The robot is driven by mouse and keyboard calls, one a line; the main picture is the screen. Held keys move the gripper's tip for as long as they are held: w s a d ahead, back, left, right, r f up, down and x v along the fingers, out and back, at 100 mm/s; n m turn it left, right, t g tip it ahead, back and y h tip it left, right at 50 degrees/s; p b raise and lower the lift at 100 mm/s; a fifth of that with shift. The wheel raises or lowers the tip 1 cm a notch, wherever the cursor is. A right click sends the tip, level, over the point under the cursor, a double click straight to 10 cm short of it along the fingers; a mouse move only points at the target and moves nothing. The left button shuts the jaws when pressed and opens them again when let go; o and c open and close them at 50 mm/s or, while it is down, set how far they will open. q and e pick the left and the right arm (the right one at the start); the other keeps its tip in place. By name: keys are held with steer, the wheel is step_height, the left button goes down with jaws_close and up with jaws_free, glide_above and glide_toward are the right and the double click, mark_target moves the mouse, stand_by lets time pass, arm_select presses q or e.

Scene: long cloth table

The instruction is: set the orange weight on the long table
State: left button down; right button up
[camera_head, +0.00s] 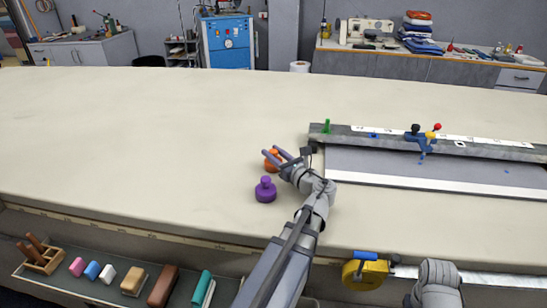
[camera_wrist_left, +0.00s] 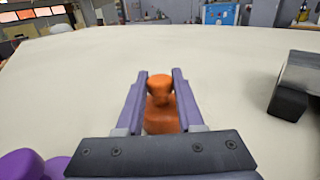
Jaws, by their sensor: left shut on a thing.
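The orange weight (camera_head: 270,163) is a small round-based weight with a knob, at the middle of the long table (camera_head: 150,130). My left gripper (camera_head: 275,155) is shut on it. In the left wrist view the orange weight (camera_wrist_left: 160,105) is upright between the two purple-grey fingers (camera_wrist_left: 158,90), which lie on either side of its knob and neck. Its base is at or very near the cloth; I cannot tell whether it touches. My right gripper is not in view; only a grey part of my right arm shows at the bottom right.
A purple weight (camera_head: 265,190) stands just in front of the orange one. To the right lies a long metal-edged rail frame (camera_head: 430,190) with coloured clamps. A tray (camera_head: 100,262) of blocks is below the front edge. The table's left half is clear.

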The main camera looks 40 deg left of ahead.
arm_select(q)
steer(key=shift+f, duration=0.1)
steer(key=c, duration=0.5)
jaws_free()
steer(key=shift+c, duration=0.2)
steer(key=shift+r, duration=0.25)
steer(key=v, duration=0.7)
steer(key=shift+s+d, duration=0.1)
steer(key=shift+d, duration=0.2)
